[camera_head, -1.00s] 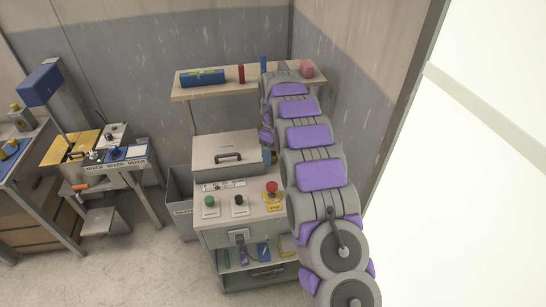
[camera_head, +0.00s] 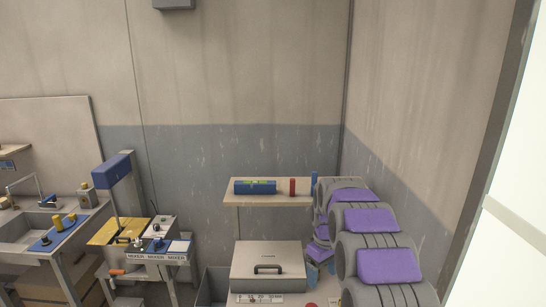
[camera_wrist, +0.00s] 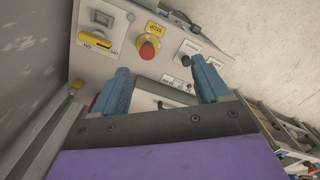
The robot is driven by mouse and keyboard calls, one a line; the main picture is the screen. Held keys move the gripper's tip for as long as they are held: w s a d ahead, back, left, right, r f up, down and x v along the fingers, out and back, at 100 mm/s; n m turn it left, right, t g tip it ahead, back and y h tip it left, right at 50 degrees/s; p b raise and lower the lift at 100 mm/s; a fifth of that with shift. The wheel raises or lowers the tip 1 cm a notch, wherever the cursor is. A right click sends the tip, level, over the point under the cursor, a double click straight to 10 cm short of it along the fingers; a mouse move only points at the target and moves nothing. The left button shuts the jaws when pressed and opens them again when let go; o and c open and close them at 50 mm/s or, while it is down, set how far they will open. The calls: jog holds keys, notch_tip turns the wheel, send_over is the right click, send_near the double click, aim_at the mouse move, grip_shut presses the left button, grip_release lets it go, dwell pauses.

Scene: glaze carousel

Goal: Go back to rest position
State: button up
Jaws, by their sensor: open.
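My gripper (camera_wrist: 163,86) is open in the wrist view, its two blue fingers wide apart with nothing between them. It is above the grey machine, near its lid (camera_head: 266,255) with the dark handle. Beyond the fingertips is the control panel (camera_wrist: 125,62), with a red stop button (camera_wrist: 149,47), a yellow switch (camera_wrist: 97,40) and a dark knob (camera_wrist: 187,60). I cannot tell whether the fingers touch the machine.
A wall shelf (camera_head: 270,203) behind the machine holds a blue box (camera_head: 255,187), a red cylinder (camera_head: 292,187) and a blue object (camera_head: 314,179). The right wall is close to my arm. A mixer bench (camera_head: 150,258) and a sink stand at left.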

jog(key=s+r+m, duration=0.2)
jog(key=s+r, duration=0.2)
jog(key=s, duration=0.7)
jog(key=s+r+m, duration=0.2)
jog(key=s+r, duration=0.1)
jog(key=s, duration=0.8)
jog(key=s+f+m+g, duration=0.1)
jog(key=s+f+m, duration=0.1)
jog(key=s, duration=2)
jog(key=shift+s+a+f+m, duration=0.25)
jog(key=shift+s+f+m, duration=0.1)
jog(key=shift+m, duration=0.25)
